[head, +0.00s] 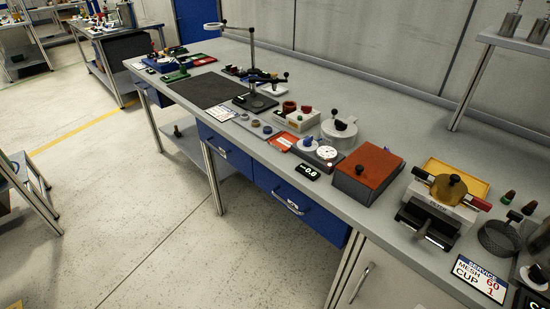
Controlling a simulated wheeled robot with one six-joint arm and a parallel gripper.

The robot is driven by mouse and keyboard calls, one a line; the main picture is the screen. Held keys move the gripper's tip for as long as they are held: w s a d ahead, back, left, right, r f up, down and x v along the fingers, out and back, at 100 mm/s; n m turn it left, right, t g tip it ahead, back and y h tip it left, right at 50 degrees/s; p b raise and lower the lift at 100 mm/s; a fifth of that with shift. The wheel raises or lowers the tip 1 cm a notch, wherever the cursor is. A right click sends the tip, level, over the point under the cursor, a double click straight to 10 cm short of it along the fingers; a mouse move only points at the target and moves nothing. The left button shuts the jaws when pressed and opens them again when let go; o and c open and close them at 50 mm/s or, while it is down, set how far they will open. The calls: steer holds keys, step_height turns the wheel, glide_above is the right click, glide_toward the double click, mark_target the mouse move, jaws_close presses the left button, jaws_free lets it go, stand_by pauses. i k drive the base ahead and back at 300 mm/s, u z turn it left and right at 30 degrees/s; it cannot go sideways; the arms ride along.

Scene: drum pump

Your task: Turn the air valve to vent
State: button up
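I cannot pick out the air valve for certain, and no vent marking is readable. A small blue knob (308,141) stands on the bench beside a white round dial (327,153). A black display (308,172) in front of them seems to read -0.8. A pale round pot (339,131) with a black knob on top is just behind. A light box (300,121) with dark red round tops stands to its left. My gripper is not in view.
A rust-topped grey box (368,170) stands right of the dial. Further right are a clamp-like device (436,208) with a brass knob, a yellow tray (462,176) and a service card (480,281). A magnifier stand (252,65) is further left. The floor (130,215) in front is clear.

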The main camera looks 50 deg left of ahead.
mark_target(307, 143)
steer(key=u, duration=3.3)
steer(key=i, duration=0.9)
steer(key=z, duration=2.6)
